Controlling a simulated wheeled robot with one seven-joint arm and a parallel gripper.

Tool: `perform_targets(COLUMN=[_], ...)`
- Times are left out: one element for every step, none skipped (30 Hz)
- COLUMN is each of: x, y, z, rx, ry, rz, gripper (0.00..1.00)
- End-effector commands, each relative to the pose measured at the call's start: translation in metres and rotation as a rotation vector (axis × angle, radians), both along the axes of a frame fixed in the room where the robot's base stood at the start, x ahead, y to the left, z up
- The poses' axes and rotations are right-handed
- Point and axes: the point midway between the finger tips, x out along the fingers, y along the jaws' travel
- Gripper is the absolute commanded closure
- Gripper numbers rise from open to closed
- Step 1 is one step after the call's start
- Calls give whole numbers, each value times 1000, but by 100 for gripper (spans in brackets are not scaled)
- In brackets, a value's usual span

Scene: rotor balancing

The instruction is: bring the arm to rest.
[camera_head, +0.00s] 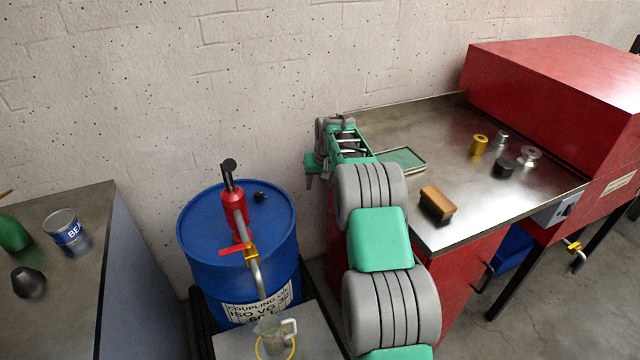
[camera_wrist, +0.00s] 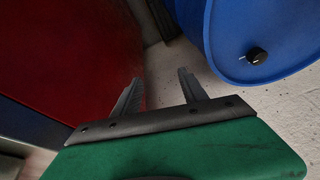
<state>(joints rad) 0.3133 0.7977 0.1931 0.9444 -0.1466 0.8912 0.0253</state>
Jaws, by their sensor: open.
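My arm, in grey and green segments, reaches up from the bottom of the head view toward the left end of the metal bench. My gripper (camera_head: 309,182) hangs at its far end, between the bench's left edge and the blue drum, partly hidden by my wrist. In the wrist view my gripper (camera_wrist: 160,85) has its two fingers apart with nothing between them. They point at pale floor or wall between a red side panel and the drum.
The blue drum (camera_head: 200,225) with a red pump stands left of my arm. The bench (camera_head: 450,215) holds a green-topped tray (camera_head: 402,158), a brown block (camera_head: 437,203) and several small metal parts. A jug (camera_head: 272,335) stands below the pump spout. A side table (camera_head: 85,220) is at left.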

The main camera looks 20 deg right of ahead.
Motion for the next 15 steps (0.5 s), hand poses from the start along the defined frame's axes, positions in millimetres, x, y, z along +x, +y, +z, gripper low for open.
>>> perform_targets(x=[0,0,0,0,0,0,0,0,0,-1,-4,-11,-18,-28,-45], y=[-1,-1,-1,-1,-1,-1,-1,-1,-1,-2,-3,-1,0,3,7], z=[0,0,0,0,0,0,0,0,0,-1,-5,-14,-23,-35,-53], rx=[0,0,0,0,0,0,0,0,0,-3,-3,3,7,14,26], ry=[1,1,0,0,0,0,0,0,0,3,13,33,55,84,128], rz=[-3,-3,-2,-2,-2,-2,-1,-1,1,2,-2,-5,-6,-9,-13], gripper=[50,50,50,50,50,50,50,50,50,50,50,50,50,50,50])
